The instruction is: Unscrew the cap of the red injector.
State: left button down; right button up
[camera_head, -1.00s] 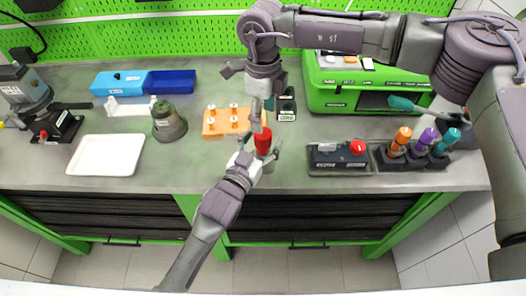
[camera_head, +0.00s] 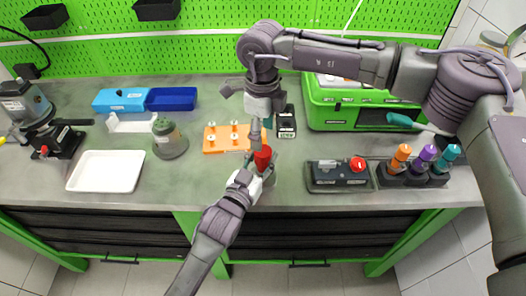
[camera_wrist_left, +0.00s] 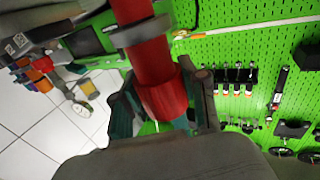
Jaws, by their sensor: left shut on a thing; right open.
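The red injector (camera_head: 263,157) is upright at the front of the bench in the head view. My left gripper (camera_head: 257,175) comes from below and is shut around its lower red part. The left wrist view shows the red body (camera_wrist_left: 160,85) with a grey ring (camera_wrist_left: 138,32), between the fingers of my left gripper (camera_wrist_left: 165,112). My right gripper (camera_head: 257,128) points down from above, open, with its fingertips close to the injector's upper end. I cannot tell whether they touch it. The cap is not clearly visible in the head view.
An orange block with white-topped pegs (camera_head: 225,140) and a small black device (camera_head: 286,122) are close behind. A control box with a red button (camera_head: 340,175) is at right, then a rack of coloured tools (camera_head: 418,175). A white tray (camera_head: 106,171) is at left.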

aim_at(263, 150)
jog(key=shift+d+f, duration=0.1)
jog(key=shift+f, duration=0.05)
jog(key=shift+f, duration=3.85)
jog(key=shift+w, duration=0.1)
jog(key=c, duration=1)
jog(key=o, duration=1.1)
